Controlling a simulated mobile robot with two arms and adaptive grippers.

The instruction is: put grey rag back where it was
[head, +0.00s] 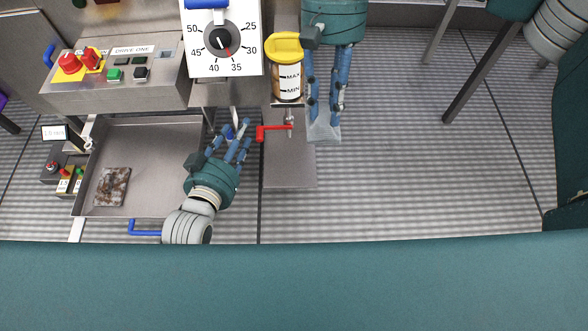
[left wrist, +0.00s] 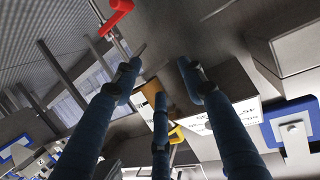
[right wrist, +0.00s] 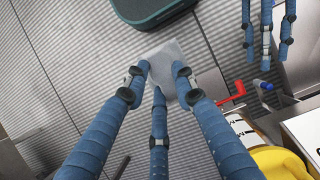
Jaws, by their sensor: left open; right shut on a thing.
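The pale grey rag (head: 323,131) hangs from the fingertips of my right gripper (head: 326,108), just right of a narrow metal ledge. It also shows in the right wrist view (right wrist: 170,52), between and beyond the fingers. My right gripper is shut on it. My left gripper (head: 240,135) is open and empty, over the right edge of the metal tray, left of the red-handled valve. A brown mottled cloth-like piece (head: 112,187) lies flat in the tray's left part.
The metal tray (head: 150,140) has a blue handle (head: 145,231) at its near edge. The red valve handle (head: 272,130) sticks out between my grippers. A yellow-lidded jar (head: 287,80) and a dial (head: 222,40) stand behind. The floor at right (head: 420,180) is largely clear.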

